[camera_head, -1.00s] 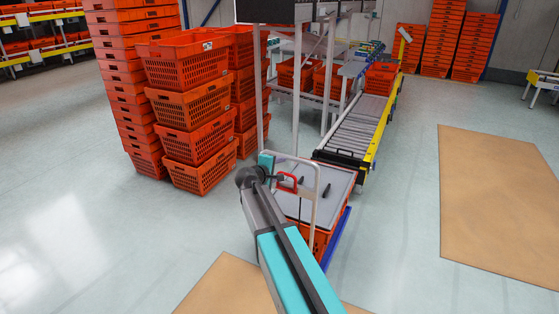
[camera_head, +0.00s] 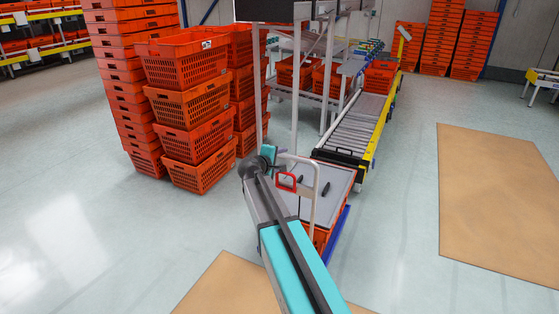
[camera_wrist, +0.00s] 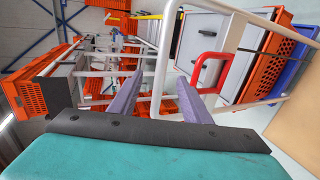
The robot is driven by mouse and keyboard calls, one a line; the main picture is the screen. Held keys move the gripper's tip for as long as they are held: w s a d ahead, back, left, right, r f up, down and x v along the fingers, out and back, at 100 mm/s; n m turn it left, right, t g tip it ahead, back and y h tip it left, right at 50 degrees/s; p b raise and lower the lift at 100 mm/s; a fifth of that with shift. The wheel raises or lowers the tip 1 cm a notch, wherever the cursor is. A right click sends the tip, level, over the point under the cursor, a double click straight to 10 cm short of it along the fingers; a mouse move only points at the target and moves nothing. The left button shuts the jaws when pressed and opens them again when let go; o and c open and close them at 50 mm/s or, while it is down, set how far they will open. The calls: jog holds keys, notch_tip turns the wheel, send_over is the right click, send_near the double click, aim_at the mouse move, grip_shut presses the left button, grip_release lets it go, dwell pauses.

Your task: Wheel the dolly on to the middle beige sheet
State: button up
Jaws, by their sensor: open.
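The dolly has a blue base (camera_head: 337,236) and a white handle frame (camera_head: 314,190) with a red grip (camera_head: 286,182). It carries an orange tote (camera_head: 322,238) under a grey lid (camera_head: 335,183). My gripper (camera_head: 268,160) is at the near left of the handle frame. In the wrist view, my gripper (camera_wrist: 158,103) is open, and a white upright of the handle (camera_wrist: 161,75) appears between its fingers; contact cannot be told. One beige sheet (camera_head: 225,285) lies at the bottom, partly hidden by my arm. Another beige sheet (camera_head: 495,205) lies at the right.
A roller conveyor (camera_head: 355,130) with a yellow side stands just beyond the dolly. Stacked orange totes (camera_head: 195,120) stand at the left of the frame posts. The pale floor (camera_head: 400,240) is clear between the sheets and at the left.

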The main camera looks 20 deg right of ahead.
aim_at(287, 157)
jog(key=shift+x, duration=3.1)
grip_shut()
